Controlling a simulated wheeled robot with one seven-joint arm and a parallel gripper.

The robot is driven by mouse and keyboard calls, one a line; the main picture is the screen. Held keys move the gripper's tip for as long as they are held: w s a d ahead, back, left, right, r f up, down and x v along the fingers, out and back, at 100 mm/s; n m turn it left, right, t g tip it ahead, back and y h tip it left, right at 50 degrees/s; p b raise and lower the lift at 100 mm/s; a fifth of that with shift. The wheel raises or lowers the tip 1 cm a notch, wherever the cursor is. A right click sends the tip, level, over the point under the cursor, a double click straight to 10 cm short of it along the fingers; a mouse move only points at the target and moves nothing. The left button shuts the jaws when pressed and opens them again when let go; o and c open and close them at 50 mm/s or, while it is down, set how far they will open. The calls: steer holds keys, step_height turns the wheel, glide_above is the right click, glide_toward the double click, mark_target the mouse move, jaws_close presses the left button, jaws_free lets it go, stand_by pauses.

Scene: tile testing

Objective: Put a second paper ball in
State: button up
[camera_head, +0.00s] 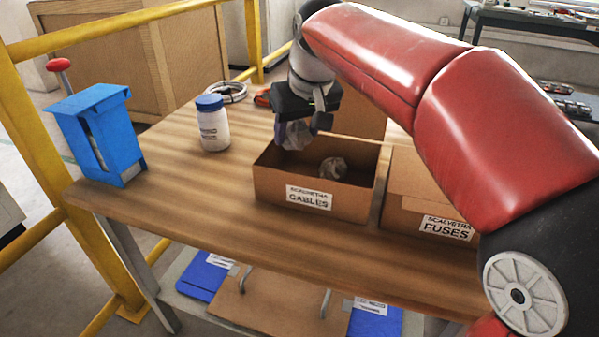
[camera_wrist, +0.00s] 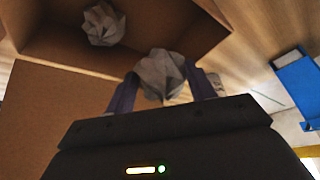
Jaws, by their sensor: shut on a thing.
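My gripper (camera_head: 301,130) is shut on a grey crumpled paper ball (camera_wrist: 160,75). It holds the ball above the left back part of the open cardboard box labelled CABLES (camera_head: 268,188). In the wrist view the ball sits between the two fingers, close to the box wall. Another paper ball (camera_head: 333,168) lies inside the CABLES box, to the right of my gripper in the head view. It also shows in the wrist view (camera_wrist: 104,24) at the upper left. The held ball is partly hidden by the fingers in the head view.
A cardboard box labelled FUSES (camera_head: 405,208) stands right of the CABLES box. A white bottle with a blue lid (camera_head: 213,128) and a blue holder with a red knob (camera_head: 110,140) stand to the left. A cable coil (camera_head: 228,92) lies behind. The table front (camera_head: 180,200) is clear.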

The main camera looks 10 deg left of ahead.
step_height(320, 180, down, 9)
steer(key=shift+r+b, duration=0.2)
steer(key=shift+b, duration=0.35)
steer(key=o, duration=0.7)
steer(key=p+v, duration=0.1)
steer(key=v, duration=1.1)
steer(key=shift+s, duration=0.15)
